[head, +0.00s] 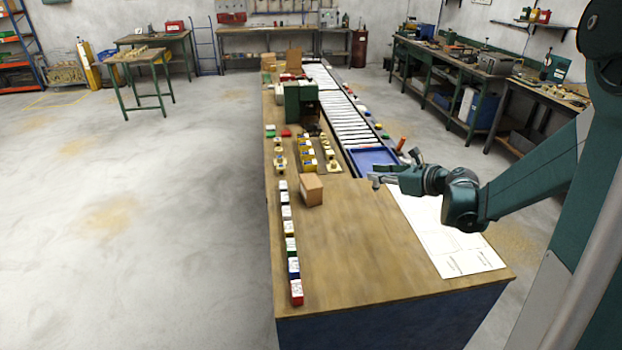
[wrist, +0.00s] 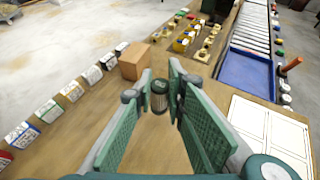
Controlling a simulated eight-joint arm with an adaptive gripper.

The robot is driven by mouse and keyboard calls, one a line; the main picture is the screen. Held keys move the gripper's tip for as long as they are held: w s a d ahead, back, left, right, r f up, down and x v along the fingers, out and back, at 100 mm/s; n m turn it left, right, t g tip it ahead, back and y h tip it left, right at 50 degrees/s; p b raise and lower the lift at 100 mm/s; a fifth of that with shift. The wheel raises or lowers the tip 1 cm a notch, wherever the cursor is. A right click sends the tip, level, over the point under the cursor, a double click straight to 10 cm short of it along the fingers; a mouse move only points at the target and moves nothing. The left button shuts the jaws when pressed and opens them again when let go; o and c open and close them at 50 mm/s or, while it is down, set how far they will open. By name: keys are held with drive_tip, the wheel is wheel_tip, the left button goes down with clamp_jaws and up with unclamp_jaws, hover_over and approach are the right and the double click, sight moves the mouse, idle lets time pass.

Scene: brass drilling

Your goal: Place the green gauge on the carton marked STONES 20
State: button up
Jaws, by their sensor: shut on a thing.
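In the wrist view my gripper (wrist: 160,92) is shut on the green gauge (wrist: 159,100), a short dark green cylinder with a pale band, held between the fingertips. In the head view my gripper (head: 374,181) is above the right part of the bench, beside the white sheet; the gauge is hard to make out there. Small cartons with white tops stand in a row along the bench's left edge, among them a red one (head: 296,293), a blue one (head: 293,268) and a green one (wrist: 47,111). Their lettering is too small to read, so I cannot tell which is STONES 20.
A brown cardboard box (head: 312,191) stands between the row and my gripper. A blue tray (head: 375,159) lies at the end of the roller conveyor (head: 345,122). Brass parts and yellow boxes sit farther back. The bench's near middle is clear; a white sheet (head: 450,240) lies right.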

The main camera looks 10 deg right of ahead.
drive_tip(key=w+a+r+p, duration=0.2)
drive_tip(key=w+a, duration=0.6)
drive_tip(key=w, duration=0.1)
wheel_tip(320, 180, up, 2)
drive_tip(key=n+y+p, duration=0.1)
drive_tip(key=p, duration=0.2)
hover_over(311, 180)
drive_tip(key=shift+s+r, duration=0.1)
wheel_tip(311, 180, down, 6)
drive_tip(key=shift+b, duration=0.45)
drive_tip(key=shift+f, duration=0.25)
drive_tip(key=shift+f, duration=1.8)
drive_tip(key=shift+f+b, duration=0.1)
drive_tip(key=shift+b, duration=0.2)
drive_tip(key=o, duration=0.9)
